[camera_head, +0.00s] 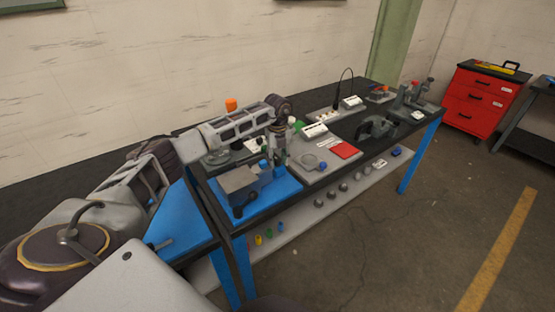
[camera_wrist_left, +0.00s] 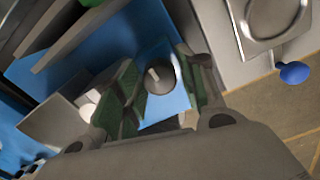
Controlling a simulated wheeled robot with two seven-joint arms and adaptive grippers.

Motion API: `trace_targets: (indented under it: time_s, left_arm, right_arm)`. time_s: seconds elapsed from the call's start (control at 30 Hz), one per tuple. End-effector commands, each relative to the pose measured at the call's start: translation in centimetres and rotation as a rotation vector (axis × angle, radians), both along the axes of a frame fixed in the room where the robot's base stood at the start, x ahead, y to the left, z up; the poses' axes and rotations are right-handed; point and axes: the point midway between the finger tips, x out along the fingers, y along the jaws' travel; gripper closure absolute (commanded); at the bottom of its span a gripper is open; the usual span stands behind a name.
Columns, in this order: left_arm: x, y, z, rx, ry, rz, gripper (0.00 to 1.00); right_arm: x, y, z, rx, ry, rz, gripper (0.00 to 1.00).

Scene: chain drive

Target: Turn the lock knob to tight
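In the left wrist view a dark round knob (camera_wrist_left: 160,79) with a pale pointer mark sits over a blue surface (camera_wrist_left: 150,55); it looks like the lock knob. My left gripper (camera_wrist_left: 160,85) has its two green-padded fingers spread, one on each side of the knob, with blue showing between. I cannot tell whether a finger touches it. In the head view my left gripper (camera_head: 277,158) points down at the far right corner of the blue board (camera_head: 280,189), and the knob is hidden there. No tight or loose marking is readable. My right gripper is not in view.
A grey block (camera_head: 240,184) stands on the blue board. A grey tray (camera_wrist_left: 272,22) with a blue ball knob (camera_wrist_left: 295,72) lies right beside it. A red panel (camera_head: 343,150) and white boxes (camera_head: 314,130) are farther along the bench. A red drawer cabinet (camera_head: 482,98) stands apart.

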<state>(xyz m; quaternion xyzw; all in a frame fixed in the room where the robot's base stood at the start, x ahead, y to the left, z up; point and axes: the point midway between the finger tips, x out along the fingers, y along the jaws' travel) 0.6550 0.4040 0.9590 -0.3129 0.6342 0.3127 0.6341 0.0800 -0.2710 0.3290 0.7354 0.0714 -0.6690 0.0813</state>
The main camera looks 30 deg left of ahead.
Motion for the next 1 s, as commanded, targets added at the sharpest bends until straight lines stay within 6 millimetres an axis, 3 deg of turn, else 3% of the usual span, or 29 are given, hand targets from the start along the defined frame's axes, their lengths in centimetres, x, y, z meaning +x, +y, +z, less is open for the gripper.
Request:
trace_targets:
  time_s: [0.03,0.27,0.67,1.0]
  left_arm:
    - [0.0,0.0,0.01,0.0,0.0,0.0,0.63]
    - [0.0,0.01,0.03,0.0,0.0,0.0,0.92]
    - [0.02,0.04,0.07,0.0,0.0,-0.041,0.93]
    - [0.03,0.09,0.11,0.002,-0.001,-0.207,0.93]
  right_arm:
    - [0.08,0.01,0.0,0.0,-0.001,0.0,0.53]
    - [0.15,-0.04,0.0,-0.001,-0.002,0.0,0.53]
    - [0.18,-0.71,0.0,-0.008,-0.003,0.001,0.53]
    - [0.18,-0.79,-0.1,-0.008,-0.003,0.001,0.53]
